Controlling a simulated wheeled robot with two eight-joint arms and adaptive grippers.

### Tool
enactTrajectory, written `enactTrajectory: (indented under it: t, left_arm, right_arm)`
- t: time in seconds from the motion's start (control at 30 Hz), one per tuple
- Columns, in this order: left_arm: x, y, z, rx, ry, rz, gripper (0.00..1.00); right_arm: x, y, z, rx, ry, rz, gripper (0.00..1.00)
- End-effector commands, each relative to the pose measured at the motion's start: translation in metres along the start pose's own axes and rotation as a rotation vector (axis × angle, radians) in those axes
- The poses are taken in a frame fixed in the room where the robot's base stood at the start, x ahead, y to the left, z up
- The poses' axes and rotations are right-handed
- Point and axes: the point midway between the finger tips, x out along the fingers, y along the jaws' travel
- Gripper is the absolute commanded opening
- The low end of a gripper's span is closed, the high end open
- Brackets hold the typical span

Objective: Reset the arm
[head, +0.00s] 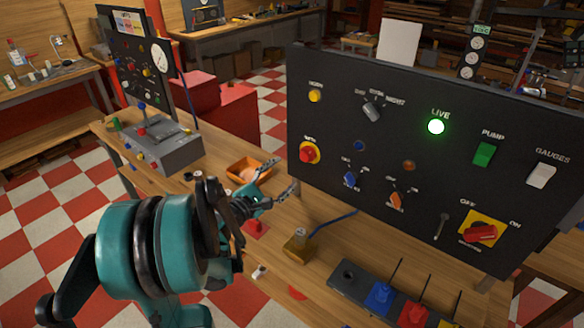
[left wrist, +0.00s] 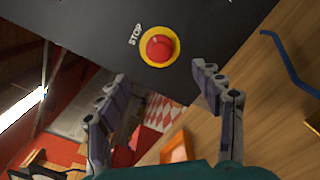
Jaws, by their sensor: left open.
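My left arm comes in from the lower left in the head view. Its left gripper (head: 280,190) is in front of the left edge of the black control panel (head: 335,115). In the left wrist view the two fingers of the left gripper (left wrist: 160,95) are wide apart with nothing between them. The red stop button (left wrist: 159,48) on its yellow ring lies just beyond the fingertips there, apart from them. It also shows in the head view (head: 308,153). My right gripper is not in view.
The panel carries a lit green LIVE lamp (head: 436,126), a green pump switch (head: 484,154) and a red rotary switch (head: 480,233). An orange tray (head: 249,169) and a brass block (head: 298,248) sit on the wooden bench. A grey control box (head: 163,148) stands behind left.

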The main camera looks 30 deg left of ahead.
Motion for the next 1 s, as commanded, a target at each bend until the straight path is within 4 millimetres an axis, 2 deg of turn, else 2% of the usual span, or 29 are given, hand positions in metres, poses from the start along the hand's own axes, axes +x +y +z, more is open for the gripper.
enactTrajectory:
  t: [0.2, 0.73, 0.87, 0.97, 1.0]
  left_arm:
    - [-0.012, 0.0, 0.0, 0.0, 0.0, 0.0, 0.66]
    - [-0.011, -0.003, 0.003, 0.01, 0.0, -0.009, 0.66]
    - [-0.003, -0.029, 0.025, 0.129, 0.003, -0.11, 0.66]
    - [-0.001, -0.072, 0.057, 0.34, -0.003, -0.269, 0.66]
    - [-0.004, -0.092, 0.071, 0.448, -0.012, -0.346, 0.66]
  right_arm:
    - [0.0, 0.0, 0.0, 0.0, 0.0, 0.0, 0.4]
    - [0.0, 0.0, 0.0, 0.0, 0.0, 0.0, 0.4]
    - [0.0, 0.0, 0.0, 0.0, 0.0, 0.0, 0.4]
    - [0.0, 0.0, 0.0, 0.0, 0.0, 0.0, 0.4]
    - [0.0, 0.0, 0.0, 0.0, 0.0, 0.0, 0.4]
